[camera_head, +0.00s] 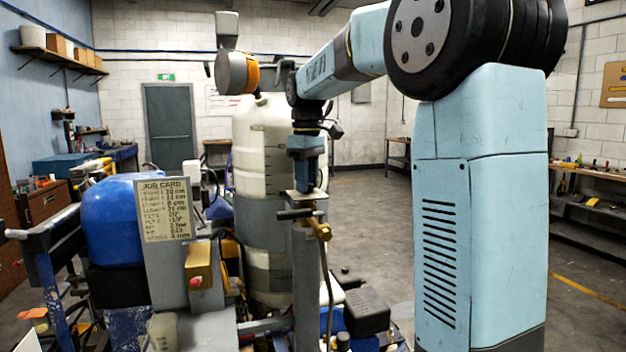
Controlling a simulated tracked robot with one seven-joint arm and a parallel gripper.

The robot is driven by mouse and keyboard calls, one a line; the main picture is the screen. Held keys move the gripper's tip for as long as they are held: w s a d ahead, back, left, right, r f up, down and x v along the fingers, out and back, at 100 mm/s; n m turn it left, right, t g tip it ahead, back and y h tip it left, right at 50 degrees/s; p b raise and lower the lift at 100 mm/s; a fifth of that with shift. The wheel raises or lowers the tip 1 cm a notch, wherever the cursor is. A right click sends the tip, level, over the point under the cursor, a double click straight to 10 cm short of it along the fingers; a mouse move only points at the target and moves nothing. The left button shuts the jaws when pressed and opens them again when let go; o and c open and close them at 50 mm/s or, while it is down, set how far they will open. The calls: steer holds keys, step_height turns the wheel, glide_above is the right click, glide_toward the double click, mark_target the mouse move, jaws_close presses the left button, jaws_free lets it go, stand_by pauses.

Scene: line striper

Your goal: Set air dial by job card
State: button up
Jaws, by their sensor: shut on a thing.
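The job card (165,209) is a pale sheet of printed rows, upright on a grey panel at left. Its heading reads JOB CARD; the rows are too small to read surely. My gripper (305,186) points down at the top of a grey post (306,270) right of the card. It is shut on a small part at the post's top plate, apparently the air dial, which the fingers hide. I cannot read any dial setting. A dark handle and a brass fitting (319,229) sit just below.
A tall translucent tank (262,150) stands behind my gripper. A blue rounded tank (125,220) is behind the card at left. A yellow-brown box with a red button (199,265) is between card and post. A hose hangs below the fitting. Open floor lies behind at right.

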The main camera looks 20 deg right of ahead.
steer(key=m, duration=0.6)
steer(key=shift+a, duration=0.15)
steer(key=m, duration=0.6)
steer(key=shift+m, duration=0.4)
steer(key=m, duration=0.6)
steer(key=shift+w, duration=0.1)
steer(key=m, duration=0.7)
steer(key=o, duration=1)
steer(key=shift+o, duration=0.2)
